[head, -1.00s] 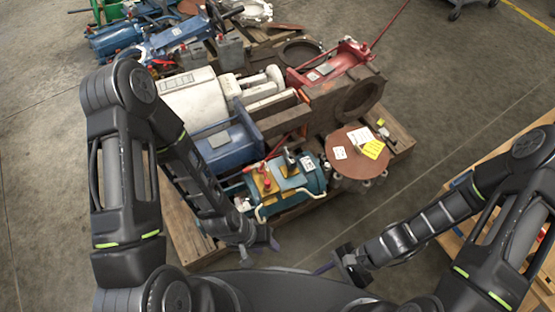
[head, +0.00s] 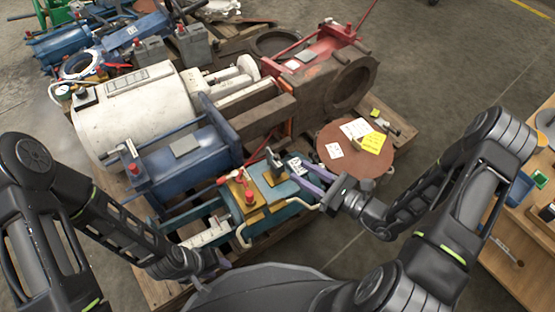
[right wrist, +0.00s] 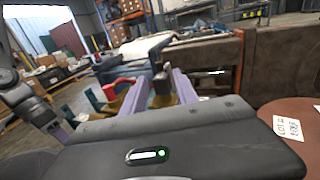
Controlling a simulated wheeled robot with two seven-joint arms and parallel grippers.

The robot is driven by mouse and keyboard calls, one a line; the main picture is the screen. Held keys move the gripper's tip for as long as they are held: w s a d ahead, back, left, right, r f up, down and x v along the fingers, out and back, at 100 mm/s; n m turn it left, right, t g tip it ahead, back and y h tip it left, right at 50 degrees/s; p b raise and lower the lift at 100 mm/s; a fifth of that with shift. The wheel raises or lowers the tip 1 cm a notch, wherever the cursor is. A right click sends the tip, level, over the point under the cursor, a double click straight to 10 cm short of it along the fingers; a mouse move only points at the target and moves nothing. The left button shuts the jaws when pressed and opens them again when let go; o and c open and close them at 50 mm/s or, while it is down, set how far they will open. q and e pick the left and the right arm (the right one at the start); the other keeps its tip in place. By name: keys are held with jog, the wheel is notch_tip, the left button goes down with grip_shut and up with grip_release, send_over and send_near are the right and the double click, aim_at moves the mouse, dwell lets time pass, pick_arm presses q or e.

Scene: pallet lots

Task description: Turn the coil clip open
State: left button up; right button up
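A teal unit (head: 285,192) with brass-coloured blocks and red-handled levers (head: 249,195) lies at the pallet's near edge. A dark upright lever (head: 272,158) stands at its top right; it may be the coil clip, but I cannot be sure. My right gripper (head: 308,178) points its purple fingers at the unit's right end, close to that lever. In the right wrist view the fingers (right wrist: 162,95) are apart, with a dark upright part (right wrist: 162,84) showing between them, and I cannot tell whether they touch it. My left gripper (head: 210,275) is low at the pallet's near edge, its fingers mostly hidden.
A brown round flange (head: 345,165) with labels and a yellow note is right of the unit. A blue machine (head: 185,160), a white cylinder (head: 140,115) and a red frame (head: 315,50) crowd the pallet behind. A wooden bench (head: 520,225) stands at the right.

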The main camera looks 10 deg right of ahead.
aim_at(278, 159)
jog(key=shift+a, duration=0.1)
jog(key=b+x, duration=0.2)
jog(key=x, duration=0.4)
jog(key=shift+w+a+f, duration=0.1)
jog(key=shift+w, duration=0.1)
jog(key=shift+w+a, duration=0.4)
jog(key=shift+w, duration=0.1)
grip_shut()
